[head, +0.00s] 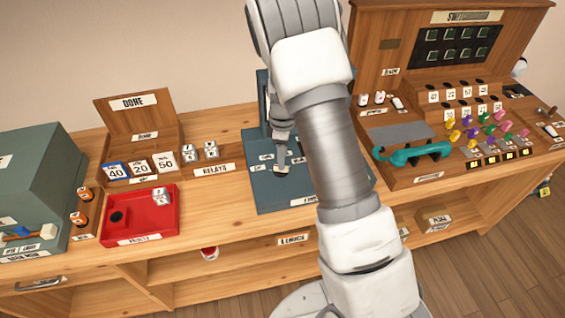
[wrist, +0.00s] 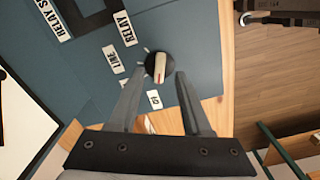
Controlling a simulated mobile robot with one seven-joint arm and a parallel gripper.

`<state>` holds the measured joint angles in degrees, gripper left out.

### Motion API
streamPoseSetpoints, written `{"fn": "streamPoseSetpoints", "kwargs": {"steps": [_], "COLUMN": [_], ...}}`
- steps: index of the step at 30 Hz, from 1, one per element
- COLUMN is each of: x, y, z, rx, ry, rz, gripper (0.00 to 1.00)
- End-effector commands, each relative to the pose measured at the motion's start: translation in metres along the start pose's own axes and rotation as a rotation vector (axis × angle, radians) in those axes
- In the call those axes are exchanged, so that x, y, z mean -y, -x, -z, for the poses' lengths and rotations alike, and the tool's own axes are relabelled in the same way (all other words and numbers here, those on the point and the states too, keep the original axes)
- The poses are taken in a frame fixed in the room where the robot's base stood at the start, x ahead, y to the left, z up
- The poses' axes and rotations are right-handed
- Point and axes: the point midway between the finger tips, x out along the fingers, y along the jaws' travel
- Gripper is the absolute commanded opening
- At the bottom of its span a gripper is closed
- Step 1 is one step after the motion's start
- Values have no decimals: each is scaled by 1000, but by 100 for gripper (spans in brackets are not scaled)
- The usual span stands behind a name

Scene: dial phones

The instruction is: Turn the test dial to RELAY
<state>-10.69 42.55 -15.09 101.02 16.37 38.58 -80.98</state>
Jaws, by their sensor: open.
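The test dial (wrist: 158,68) is a round black knob with a pale, red-marked bar across it, on a blue-grey panel (wrist: 90,85). In the wrist view the bar runs nearly straight up and down. The RELAY label (wrist: 125,28) is to the dial's upper left, the LINE label (wrist: 113,60) to its left, and a small third label (wrist: 153,99) below it. My gripper (wrist: 161,74) is open, its fingertips on either side of the dial in the picture; I cannot tell if they touch it. In the head view my gripper (head: 281,166) is over the panel (head: 262,200), and the dial is hard to make out.
A red tray (head: 137,238), a wooden box with number cards (head: 140,165) and relays (head: 211,152) stand to the left.

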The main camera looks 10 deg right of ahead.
Motion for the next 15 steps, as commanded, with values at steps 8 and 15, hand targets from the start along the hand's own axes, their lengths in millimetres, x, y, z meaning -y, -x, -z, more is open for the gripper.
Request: {"fn": "streamPoseSetpoints", "kwargs": {"steps": [8, 15], "x": [0, 0], "y": [-31, -34], "z": [0, 0], "rx": [0, 0], "ry": [0, 0], "rz": [0, 0], "gripper": [49, 49]}}
